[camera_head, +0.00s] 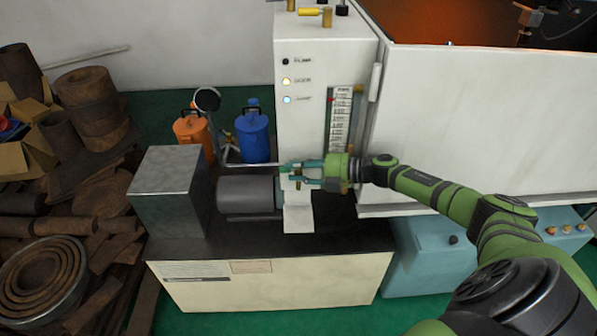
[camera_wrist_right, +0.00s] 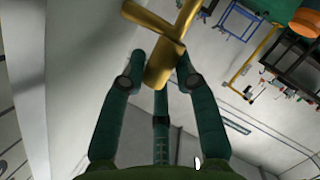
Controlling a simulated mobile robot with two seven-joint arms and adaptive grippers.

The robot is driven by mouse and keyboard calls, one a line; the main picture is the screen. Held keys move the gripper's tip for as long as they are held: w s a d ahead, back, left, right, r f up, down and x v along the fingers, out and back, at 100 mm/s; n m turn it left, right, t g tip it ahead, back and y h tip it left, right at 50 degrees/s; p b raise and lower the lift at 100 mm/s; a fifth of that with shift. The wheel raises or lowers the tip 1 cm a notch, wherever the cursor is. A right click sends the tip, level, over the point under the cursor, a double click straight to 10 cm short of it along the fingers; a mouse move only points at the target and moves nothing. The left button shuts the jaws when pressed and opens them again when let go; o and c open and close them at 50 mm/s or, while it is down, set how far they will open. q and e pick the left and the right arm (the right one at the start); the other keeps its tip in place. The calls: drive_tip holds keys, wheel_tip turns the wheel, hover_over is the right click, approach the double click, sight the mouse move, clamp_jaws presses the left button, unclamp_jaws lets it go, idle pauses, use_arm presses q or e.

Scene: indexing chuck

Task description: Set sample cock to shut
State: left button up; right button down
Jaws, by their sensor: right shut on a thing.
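The sample cock (camera_wrist_right: 160,62) is a brass fitting with a crossing brass bar, at the top centre of the right wrist view. A bit of brass also shows between my fingers in the head view, low on the front of the white cabinet (camera_head: 310,130). My right gripper (camera_head: 291,174) reaches in from the right, with its fingers around this brass part. In the right wrist view the gripper (camera_wrist_right: 158,75) has one finger on each side of the brass and is shut on it. The exact angle of the handle is hard to tell. My left gripper is out of view.
A grey motor (camera_head: 246,193) and a metal box (camera_head: 168,190) stand left of the cock on a dark-topped base. Orange (camera_head: 192,130) and blue (camera_head: 253,136) cans stand behind. A large white panel (camera_head: 470,120) rises at right. Other brass fittings sit atop the cabinet.

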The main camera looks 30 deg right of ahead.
drive_tip(key=shift+f, duration=0.1)
drive_tip(key=c, duration=1.2)
unclamp_jaws()
drive_tip(key=shift+a, duration=0.1)
drive_tip(key=shift+r, duration=0.2)
wheel_tip(320, 180, up, 10)
drive_tip(key=shift+f, duration=0.1)
